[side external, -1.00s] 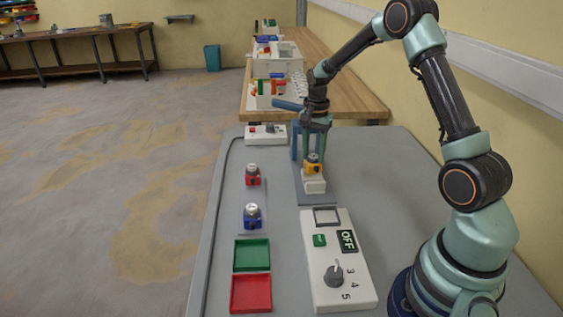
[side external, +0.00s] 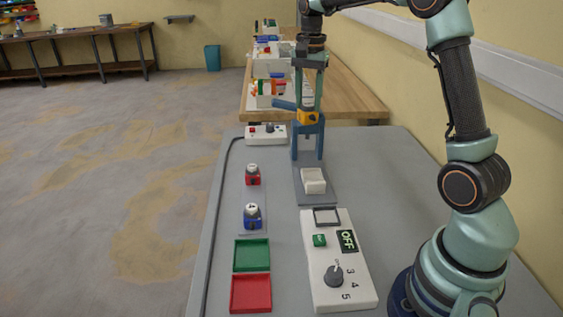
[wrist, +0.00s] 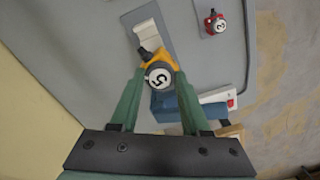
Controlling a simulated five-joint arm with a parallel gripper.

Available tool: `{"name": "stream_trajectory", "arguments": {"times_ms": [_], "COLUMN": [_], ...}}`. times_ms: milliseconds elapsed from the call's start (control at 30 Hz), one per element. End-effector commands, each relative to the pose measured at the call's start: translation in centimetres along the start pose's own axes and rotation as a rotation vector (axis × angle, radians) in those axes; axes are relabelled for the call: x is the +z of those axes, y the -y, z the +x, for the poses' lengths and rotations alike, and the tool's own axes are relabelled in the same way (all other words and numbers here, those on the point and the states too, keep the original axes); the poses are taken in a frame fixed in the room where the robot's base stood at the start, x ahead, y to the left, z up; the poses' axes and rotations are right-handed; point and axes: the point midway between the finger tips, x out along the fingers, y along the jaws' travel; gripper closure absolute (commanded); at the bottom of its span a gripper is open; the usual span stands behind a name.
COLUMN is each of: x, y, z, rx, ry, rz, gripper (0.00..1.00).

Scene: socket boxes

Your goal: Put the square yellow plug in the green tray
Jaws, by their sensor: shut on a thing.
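The yellow plug (side external: 308,118) is held up in the air by my gripper (side external: 308,100), well above the white socket block (side external: 313,181) on its grey plate. In the wrist view the yellow plug (wrist: 160,66) sits between the two green fingers of my gripper (wrist: 158,80), with its round grey top marked 5 facing the camera. The green tray (side external: 252,255) is empty and lies at the front left of the grey table, behind the red tray (side external: 250,293).
A red plug (side external: 253,175) and a blue plug (side external: 252,215) stand left of the socket block. A blue upright frame (side external: 307,140) rises behind the block. A white control box (side external: 335,262) with a dial lies right of the trays.

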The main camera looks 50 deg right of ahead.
Motion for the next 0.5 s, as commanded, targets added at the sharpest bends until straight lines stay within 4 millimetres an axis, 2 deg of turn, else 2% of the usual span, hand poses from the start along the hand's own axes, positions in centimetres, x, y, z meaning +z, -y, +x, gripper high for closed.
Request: {"name": "stream_trajectory", "arguments": {"times_ms": [100, 233, 367, 500], "x": [4.0, 9.2, 14.4, 20.1], "y": [1.9, 3.6, 4.4, 4.2], "z": [2.0, 4.4, 6.9, 9.4], "rx": [0.003, 0.003, 0.003, 0.003], "ry": [0.002, 0.003, 0.003, 0.002], "rz": [-0.167, -0.382, -0.6, -0.834], "gripper": [1.0, 1.0, 1.0, 1.0]}}
